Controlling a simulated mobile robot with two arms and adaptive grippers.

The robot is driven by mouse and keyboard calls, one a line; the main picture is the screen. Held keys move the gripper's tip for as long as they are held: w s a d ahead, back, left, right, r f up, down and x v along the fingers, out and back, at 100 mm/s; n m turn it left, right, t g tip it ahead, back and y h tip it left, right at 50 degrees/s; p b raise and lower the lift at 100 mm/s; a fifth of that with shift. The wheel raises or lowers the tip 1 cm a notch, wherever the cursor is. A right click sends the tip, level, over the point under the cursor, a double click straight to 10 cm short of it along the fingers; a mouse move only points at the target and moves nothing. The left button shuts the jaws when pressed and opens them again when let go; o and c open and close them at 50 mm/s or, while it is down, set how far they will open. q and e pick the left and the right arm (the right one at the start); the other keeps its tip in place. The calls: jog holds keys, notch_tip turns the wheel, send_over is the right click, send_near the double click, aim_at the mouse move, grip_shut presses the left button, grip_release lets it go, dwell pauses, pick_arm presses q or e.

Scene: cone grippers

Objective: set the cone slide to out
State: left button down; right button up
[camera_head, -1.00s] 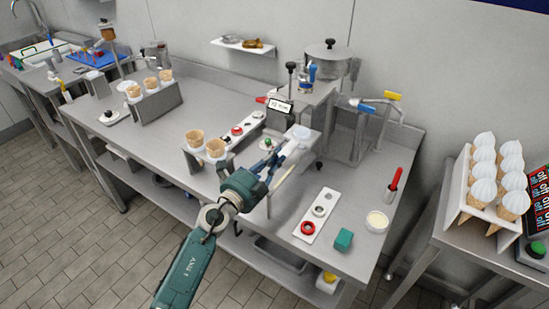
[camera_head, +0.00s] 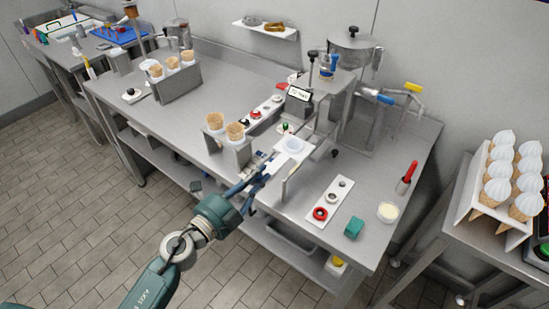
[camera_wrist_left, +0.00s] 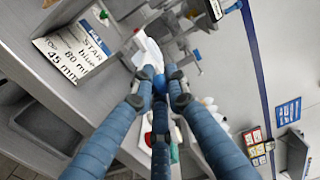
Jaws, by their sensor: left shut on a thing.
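The cone slide (camera_head: 285,160) is a pale plate with a round whitish ring at its top. It sticks out from the machine towards the table's front edge. My left gripper (camera_head: 266,168) is at the slide's front end, its blue fingers closed there. In the left wrist view, the three fingers of my left gripper (camera_wrist_left: 157,80) are closed around a blue knob (camera_wrist_left: 159,86), with the white slide (camera_wrist_left: 148,50) just beyond it. The fingers hide part of the knob. My right gripper is not in view.
A rack with two cones (camera_head: 228,155) stands close to the left of the slide. A white panel with a red ring (camera_head: 329,203) and a green block (camera_head: 354,228) lie to the right. The machine (camera_head: 325,95) stands behind. A printed sign (camera_wrist_left: 76,52) shows in the wrist view.

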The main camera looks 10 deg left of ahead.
pick_arm(q)
jog(key=v, duration=0.4)
jog(key=shift+s+a, duration=0.1)
jog(key=shift+s, duration=0.1)
jog(key=c, duration=1.7)
grip_release()
jog(key=shift+s+a, duration=0.1)
jog(key=shift+c, duration=0.2)
jog(key=v, duration=1.2)
jog(key=shift+s, duration=0.25)
jog(key=shift+a, duration=0.1)
